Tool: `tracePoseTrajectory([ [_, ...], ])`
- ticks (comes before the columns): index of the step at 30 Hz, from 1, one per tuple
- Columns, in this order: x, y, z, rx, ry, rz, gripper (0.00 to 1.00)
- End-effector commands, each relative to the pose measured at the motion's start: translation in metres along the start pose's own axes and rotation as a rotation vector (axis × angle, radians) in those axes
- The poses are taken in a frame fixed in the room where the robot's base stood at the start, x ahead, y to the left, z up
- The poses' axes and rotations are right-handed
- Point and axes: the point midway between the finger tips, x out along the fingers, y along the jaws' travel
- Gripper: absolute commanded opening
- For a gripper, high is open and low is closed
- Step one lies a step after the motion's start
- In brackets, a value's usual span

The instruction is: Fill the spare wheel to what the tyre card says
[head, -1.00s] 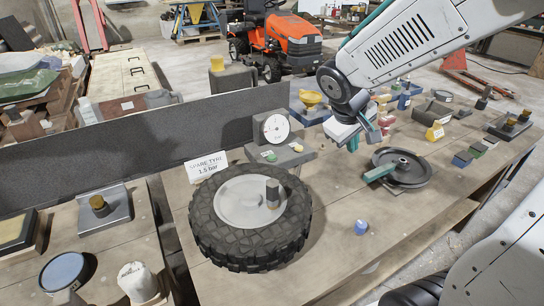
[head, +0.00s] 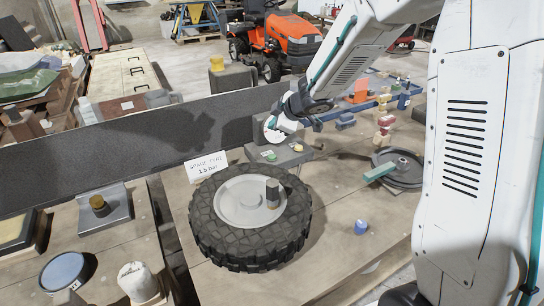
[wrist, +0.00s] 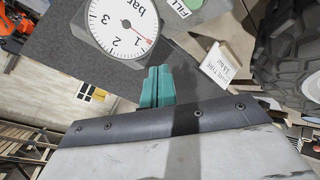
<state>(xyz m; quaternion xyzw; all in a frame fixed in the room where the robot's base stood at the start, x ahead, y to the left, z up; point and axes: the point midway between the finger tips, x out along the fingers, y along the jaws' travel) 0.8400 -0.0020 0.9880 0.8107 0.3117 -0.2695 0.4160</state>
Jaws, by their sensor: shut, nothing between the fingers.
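The spare wheel (head: 216,232) lies flat on the bench, with a dark block-like part (head: 272,194) on its pale hub. The tyre card (head: 206,165) stands behind it and reads SPARE TYRE 1.5 bar; it also shows in the wrist view (wrist: 219,66). The round bar gauge (wrist: 122,22) shows 1, 2 and 3, its red needle end beyond the 1, away from the 2. A FILL label (wrist: 180,8) is beside it. The gauge base has a green button (head: 269,156) and a yellow button (head: 298,148). My gripper (head: 272,136) is shut and empty in front of the gauge, partly hiding it.
A blue cap (head: 361,227) stands on the bench right of the wheel. A dark disc with a teal handle (head: 380,172) lies farther right. A grey upright panel (head: 120,152) runs behind. Red blocks (head: 383,130) stand at the back right. Bench is clear between wheel and cap.

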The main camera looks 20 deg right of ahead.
Motion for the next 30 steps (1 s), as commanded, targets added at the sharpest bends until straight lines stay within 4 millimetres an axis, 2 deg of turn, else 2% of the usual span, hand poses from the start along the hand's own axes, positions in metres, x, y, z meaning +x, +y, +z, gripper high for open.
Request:
tracePoseTrajectory([
  [11, 0.004, -0.003, 0.004, 0.002, -0.003, -0.001, 0.00],
  [30, 0.057, -0.042, 0.042, 0.002, -0.002, 0.000, 0.00],
])
